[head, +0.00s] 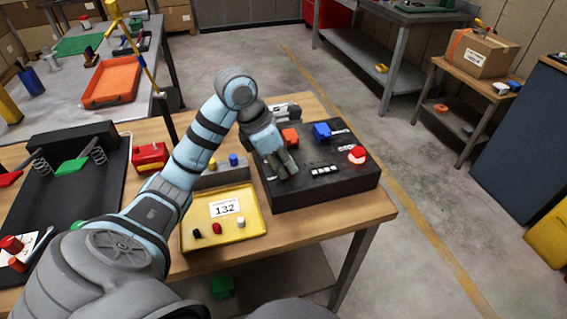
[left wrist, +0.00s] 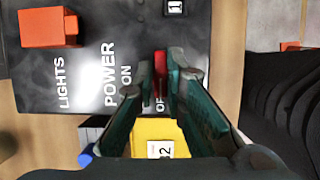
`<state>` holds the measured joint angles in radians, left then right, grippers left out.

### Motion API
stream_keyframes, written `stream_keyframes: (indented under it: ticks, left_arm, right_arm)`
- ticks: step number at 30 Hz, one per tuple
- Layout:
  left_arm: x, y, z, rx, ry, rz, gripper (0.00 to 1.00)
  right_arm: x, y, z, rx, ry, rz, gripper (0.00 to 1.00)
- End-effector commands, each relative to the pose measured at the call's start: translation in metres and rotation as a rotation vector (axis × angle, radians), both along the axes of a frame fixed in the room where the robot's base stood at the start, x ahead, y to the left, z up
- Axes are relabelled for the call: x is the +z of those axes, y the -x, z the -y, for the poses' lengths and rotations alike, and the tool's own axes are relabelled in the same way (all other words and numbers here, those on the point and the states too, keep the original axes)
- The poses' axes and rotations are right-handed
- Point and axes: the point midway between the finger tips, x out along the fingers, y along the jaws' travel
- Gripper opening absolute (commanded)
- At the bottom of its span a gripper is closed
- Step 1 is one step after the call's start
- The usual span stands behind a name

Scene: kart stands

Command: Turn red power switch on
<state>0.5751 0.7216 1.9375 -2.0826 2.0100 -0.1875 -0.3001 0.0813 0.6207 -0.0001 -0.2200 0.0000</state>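The black control box (head: 335,185) sits at the right end of the wooden table. In the left wrist view its panel (left wrist: 85,60) carries the white words LIGHTS, POWER, ON and a partly hidden OFF. The red power switch (left wrist: 160,66) is a narrow red piece beside those words. My left gripper (left wrist: 162,68) points at the panel, with one fingertip on each side of the switch and little gap visible. In the head view the left gripper (head: 287,170) hides the switch. Which way the switch is set cannot be told. My right gripper is not in view.
An orange block (head: 290,136), a blue block (head: 322,131) and a round red button (head: 357,154) are on the box. A yellow tray (head: 250,228) marked 132 lies in front of it. A red block (head: 150,157) stands left of my arm.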

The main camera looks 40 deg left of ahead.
Motion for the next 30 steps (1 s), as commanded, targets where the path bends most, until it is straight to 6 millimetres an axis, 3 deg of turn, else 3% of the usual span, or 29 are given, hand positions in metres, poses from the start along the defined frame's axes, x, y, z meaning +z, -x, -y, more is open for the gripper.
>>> stream_keyframes:
  ticks: [16,23,30]
  left_arm:
    - [0.001,-0.001,0.0,-0.061,-0.001,0.0,0.0]
    - [0.002,-0.001,-0.001,-0.205,0.0,-0.001,0.0]
    - [0.005,-0.002,-0.001,-0.423,0.003,-0.002,0.0]
  right_arm:
    - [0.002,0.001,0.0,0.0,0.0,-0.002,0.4]
    - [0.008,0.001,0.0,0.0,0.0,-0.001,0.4]
    - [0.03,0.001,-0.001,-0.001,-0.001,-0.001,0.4]
